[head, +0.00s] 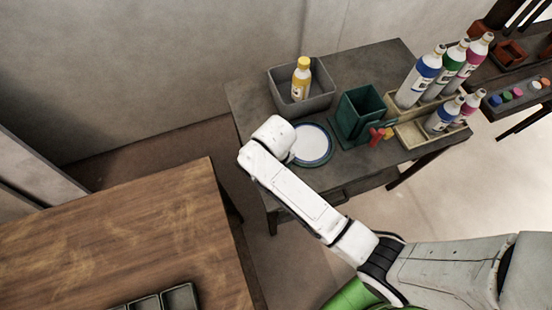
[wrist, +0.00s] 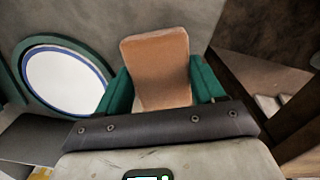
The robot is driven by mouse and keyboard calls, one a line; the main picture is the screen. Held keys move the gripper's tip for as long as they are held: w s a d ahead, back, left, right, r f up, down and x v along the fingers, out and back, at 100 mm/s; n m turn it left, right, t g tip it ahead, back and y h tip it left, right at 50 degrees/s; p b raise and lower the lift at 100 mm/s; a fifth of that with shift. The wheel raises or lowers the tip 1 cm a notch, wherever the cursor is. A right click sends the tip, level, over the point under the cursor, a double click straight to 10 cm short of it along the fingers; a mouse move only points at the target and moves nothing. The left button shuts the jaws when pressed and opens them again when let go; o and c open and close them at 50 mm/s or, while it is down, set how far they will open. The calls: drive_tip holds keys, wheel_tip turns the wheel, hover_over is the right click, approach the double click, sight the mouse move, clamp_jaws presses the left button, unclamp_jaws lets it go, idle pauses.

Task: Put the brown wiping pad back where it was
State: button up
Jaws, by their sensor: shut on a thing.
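The brown wiping pad (wrist: 155,62) shows in the wrist view, upright between the two green fingers of my gripper (wrist: 160,84). My gripper is shut on it, and its lower part lies between the fingers. Grey table surface shows behind the pad; I cannot tell whether the pad touches it. In the head view the pad and the fingers are hidden behind the white end of my arm, which is over the left front part of the grey table (head: 250,103).
A round white plate with a blue and green rim (head: 329,155) lies just right of my arm's end. Behind are a grey tub (head: 318,103) holding a yellow-capped bottle (head: 301,78), and a green bin (head: 352,127). Several bottles stand right. A wooden table (head: 110,235) is front left.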

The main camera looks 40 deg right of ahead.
drive_tip(key=shift+w+f, duration=0.1)
drive_tip(key=shift+f, duration=1.55)
drive_tip(key=o, duration=1.1)
drive_tip(key=shift+f, duration=0.1)
wheel_tip(320, 180, up, 12)
drive_tip(key=shift+w+r, duration=0.1)
drive_tip(key=shift+r, duration=0.05)
drive_tip(key=s+d, duration=0.4)
drive_tip(key=s, duration=0.4)
drive_tip(key=s+d+m+t, duration=0.1)
drive_tip(key=s+d, duration=0.3)
drive_tip(key=s, duration=0.4)
drive_tip(key=shift+s+r+m, duration=0.2)
drive_tip(key=shift+r+m, duration=0.1)
drive_tip(key=shift+r, duration=0.15)
